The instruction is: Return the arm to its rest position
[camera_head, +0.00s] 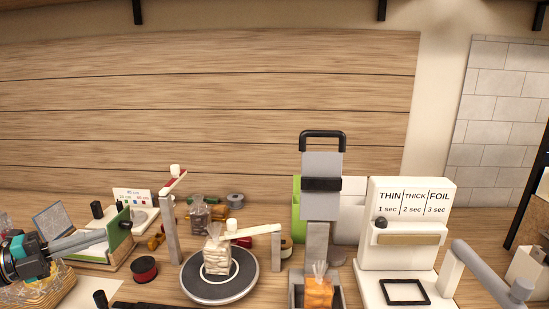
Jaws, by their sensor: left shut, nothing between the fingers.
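My left gripper (102,236) comes in from the left edge. Its grey fingers are shut and empty, pointing right in front of the green-edged holder (117,238) on the table; I cannot tell whether they touch it. The dark wrist is over a wicker basket (45,296) at the lower left and hides part of it. My right gripper is not in view.
A round turntable (197,296) bears a clear bag of pale contents (217,257). A bag of orange contents (318,292) is in a grey tray under a black-handled stand (322,185). A white sealer (410,190) stands right. A red spool (144,269) is near the gripper.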

